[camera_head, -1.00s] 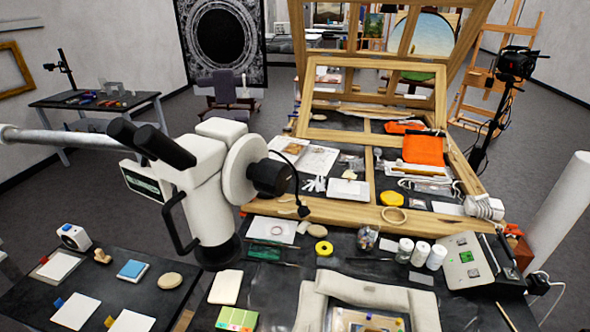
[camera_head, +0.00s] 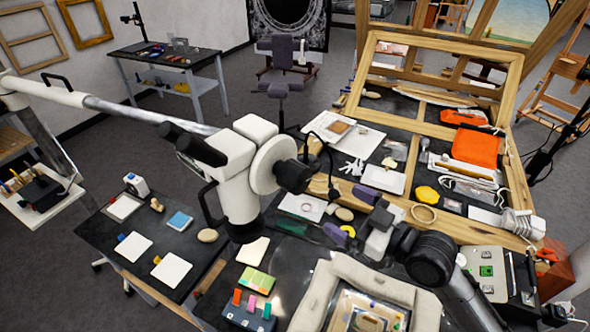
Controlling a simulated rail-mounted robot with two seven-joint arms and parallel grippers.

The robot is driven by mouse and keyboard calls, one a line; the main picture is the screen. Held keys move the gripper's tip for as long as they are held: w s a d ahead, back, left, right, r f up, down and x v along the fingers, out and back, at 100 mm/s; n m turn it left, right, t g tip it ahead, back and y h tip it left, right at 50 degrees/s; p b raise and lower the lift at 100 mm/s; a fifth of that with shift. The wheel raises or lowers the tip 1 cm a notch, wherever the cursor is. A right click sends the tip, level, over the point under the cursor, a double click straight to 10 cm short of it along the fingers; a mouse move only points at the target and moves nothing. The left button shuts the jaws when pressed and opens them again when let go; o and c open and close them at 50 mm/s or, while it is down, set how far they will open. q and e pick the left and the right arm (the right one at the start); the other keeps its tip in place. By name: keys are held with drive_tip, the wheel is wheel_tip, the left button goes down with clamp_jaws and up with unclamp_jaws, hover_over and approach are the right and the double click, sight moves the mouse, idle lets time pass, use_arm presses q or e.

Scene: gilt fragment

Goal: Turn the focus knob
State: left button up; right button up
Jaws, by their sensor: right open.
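The white microscope (camera_head: 238,178) hangs on a long boom over the table, with black eyepieces at its upper left. On its right side a large white disc (camera_head: 268,165) carries a black round knob (camera_head: 294,176), which looks like the focus knob. My right gripper (camera_head: 349,214) is open and empty, with two purple-tipped fingers apart. It is to the right of and below the knob, not touching it, above the dark table. Its arm comes in from the lower right. My left gripper does not show.
A wooden frame (camera_head: 440,38) with an orange cloth (camera_head: 476,147) lies behind the gripper. A padded frame (camera_head: 392,290) is in front of it. A side table (camera_head: 100,232) with cards stands at left. A thin black stalk rises beside the knob.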

sight(304, 181)
drive_tip(key=p+x, duration=0.1)
drive_tip(key=x, duration=0.3)
drive_tip(key=r+p+x, duration=0.1)
drive_tip(key=x, duration=0.3)
drive_tip(key=p+x, duration=0.1)
drive_tip(key=x, duration=0.3)
drive_tip(key=shift+w+a+r+p, duration=0.1)
drive_tip(key=shift+w+r+p, duration=0.1)
drive_tip(key=shift+r+p, duration=0.1)
drive_tip(key=shift+x, duration=0.75)
drive_tip(key=shift+f, duration=0.2)
drive_tip(key=c, duration=0.9)
